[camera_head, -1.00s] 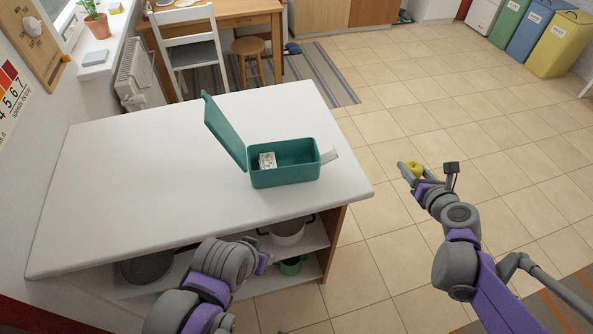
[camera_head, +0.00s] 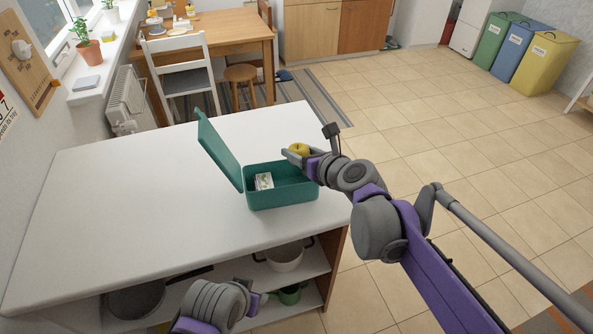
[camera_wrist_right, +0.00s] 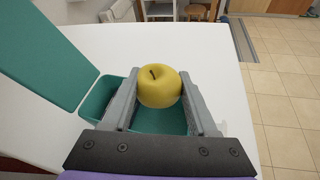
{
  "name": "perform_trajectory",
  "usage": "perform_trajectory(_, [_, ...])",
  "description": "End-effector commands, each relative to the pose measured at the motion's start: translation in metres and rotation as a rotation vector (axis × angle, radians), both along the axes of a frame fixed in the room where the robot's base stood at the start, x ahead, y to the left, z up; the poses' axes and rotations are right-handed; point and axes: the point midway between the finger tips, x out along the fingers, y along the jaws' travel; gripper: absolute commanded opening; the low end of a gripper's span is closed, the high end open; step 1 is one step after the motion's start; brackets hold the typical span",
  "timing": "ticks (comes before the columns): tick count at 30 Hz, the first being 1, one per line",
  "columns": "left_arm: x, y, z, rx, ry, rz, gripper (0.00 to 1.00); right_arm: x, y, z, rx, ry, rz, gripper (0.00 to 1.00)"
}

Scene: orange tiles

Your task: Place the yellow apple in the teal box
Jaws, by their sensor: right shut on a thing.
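The yellow apple (camera_head: 299,149) is held between the fingers of my right gripper (camera_head: 296,153), at the right part of the teal box. In the right wrist view the apple (camera_wrist_right: 160,86) sits between the two grey fingers (camera_wrist_right: 162,95), with the box's inside behind and below it. The teal box (camera_head: 283,196) stands on the white counter with its lid (camera_head: 219,150) open and tilted to the left. A small pale patterned item (camera_head: 264,181) lies inside the box.
The white countertop (camera_head: 130,200) is clear left of the box. Pots (camera_head: 285,257) stand on the shelf below it. A chair (camera_head: 182,75) and a wooden table (camera_head: 215,40) are behind. Tiled floor lies open to the right.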

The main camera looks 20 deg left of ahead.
Motion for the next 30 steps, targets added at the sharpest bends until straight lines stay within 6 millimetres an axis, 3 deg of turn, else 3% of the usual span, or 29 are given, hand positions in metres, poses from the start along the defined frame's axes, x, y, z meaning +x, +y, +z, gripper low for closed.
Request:
perform_trajectory(10, [-0.001, 0.000, -0.005, 0.000, 0.002, 0.000, 0.50, 0.000, 0.000, -0.042, 0.001, 0.001, -0.001, 0.01])
perform_trajectory(30, [-0.002, 0.000, -0.013, 0.000, 0.004, 0.000, 0.50, 0.000, -0.001, -0.057, 0.000, 0.001, -0.001, 0.01])
